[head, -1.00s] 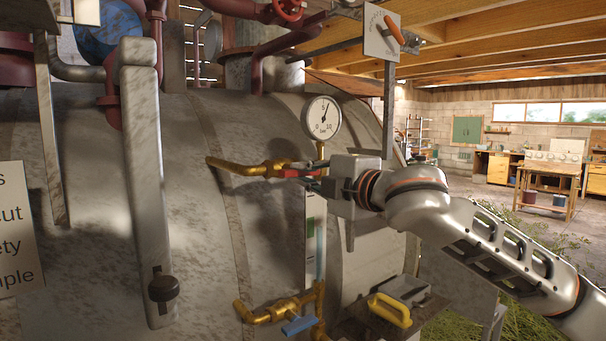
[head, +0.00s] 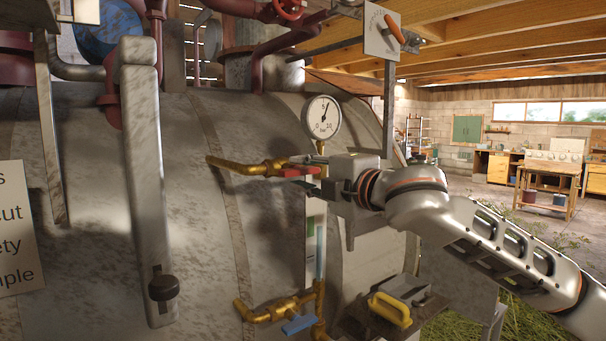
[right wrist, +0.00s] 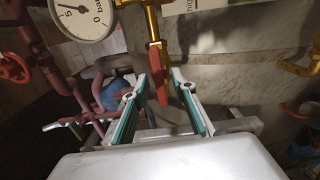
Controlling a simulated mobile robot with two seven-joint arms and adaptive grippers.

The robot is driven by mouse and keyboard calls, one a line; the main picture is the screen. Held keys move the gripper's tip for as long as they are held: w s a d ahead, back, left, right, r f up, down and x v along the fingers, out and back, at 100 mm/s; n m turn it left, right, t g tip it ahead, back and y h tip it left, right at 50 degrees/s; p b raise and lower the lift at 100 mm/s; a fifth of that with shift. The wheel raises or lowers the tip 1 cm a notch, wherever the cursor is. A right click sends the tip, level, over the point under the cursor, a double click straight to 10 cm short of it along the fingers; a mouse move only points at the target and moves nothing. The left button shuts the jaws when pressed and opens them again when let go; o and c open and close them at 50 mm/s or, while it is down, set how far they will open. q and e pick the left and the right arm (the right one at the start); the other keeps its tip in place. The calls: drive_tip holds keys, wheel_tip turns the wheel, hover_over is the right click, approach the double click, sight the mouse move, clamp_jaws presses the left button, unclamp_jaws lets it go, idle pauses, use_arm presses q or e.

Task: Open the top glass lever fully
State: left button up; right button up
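The top glass lever (head: 298,172) is a red handle on a brass valve at the top of the sight glass. It points right, towards my right gripper. It also shows in the right wrist view (right wrist: 158,72), hanging from the brass fitting (right wrist: 153,25). My right gripper (head: 322,184) is at the lever's free end. In the right wrist view its fingers (right wrist: 163,88) are spread, with the lever's end between them and gaps visible beside it. The sight glass (head: 315,245) is partly hidden by my right gripper. My left gripper is not in view.
A pressure gauge (head: 322,117) stands just above the lever. A lower brass valve with a blue lever (head: 299,325) is below. A yellow handle (head: 390,310) is at lower right. The large metal still (head: 210,230) fills the left side.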

drive_tip(key=v, duration=1.2)
